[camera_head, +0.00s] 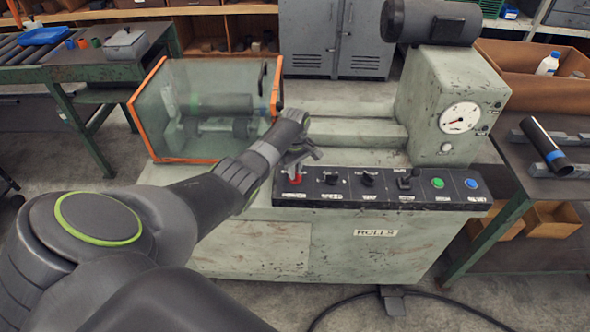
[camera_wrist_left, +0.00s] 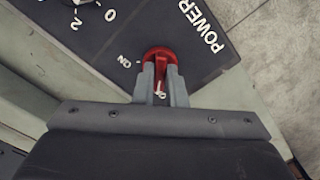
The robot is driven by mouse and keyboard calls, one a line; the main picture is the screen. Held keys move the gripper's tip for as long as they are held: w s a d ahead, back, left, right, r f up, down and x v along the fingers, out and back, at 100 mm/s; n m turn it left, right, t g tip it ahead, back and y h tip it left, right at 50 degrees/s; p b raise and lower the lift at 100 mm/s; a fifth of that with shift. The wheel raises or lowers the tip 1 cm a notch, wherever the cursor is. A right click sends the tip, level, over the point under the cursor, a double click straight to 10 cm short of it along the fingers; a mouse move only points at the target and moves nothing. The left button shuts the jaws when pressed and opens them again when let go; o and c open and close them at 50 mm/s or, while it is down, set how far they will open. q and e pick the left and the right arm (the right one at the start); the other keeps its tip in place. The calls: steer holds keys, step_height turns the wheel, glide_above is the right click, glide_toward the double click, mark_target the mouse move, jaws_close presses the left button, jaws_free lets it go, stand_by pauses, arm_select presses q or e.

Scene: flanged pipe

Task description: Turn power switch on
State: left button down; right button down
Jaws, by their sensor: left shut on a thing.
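The power switch is a red rotary knob at the left end of the black control panel (camera_head: 335,196) on the green machine. In the head view the red knob (camera_head: 295,181) is partly hidden under my left gripper (camera_head: 298,160). In the left wrist view the knob (camera_wrist_left: 158,55) sits beside the printed words POWER and ON. My left gripper's two grey fingers (camera_wrist_left: 161,88) are shut on the red handle from both sides. Near the fingertips lies part of another white label, mostly hidden. My right gripper is not in view.
Other black knobs (camera_head: 368,179), a green button (camera_head: 437,183) and a blue button (camera_head: 472,184) line the panel to the right. An orange-framed clear guard (camera_head: 150,110) stands behind my left forearm. A dark pipe (camera_head: 543,143) lies on the right bench.

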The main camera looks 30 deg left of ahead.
arm_select(q)
steer(key=m+p, duration=0.1)
steer(key=m, duration=0.3)
steer(key=shift+r+m, duration=0.1)
steer(key=shift+m, duration=0.2)
steer(key=m+p, duration=0.1)
steer(key=m, duration=0.8)
steer(key=shift+m, duration=0.3)
steer(key=shift+w+m, duration=0.1)
steer(key=shift+m, duration=1.4)
steer(key=c, duration=1.5)
jaws_free()
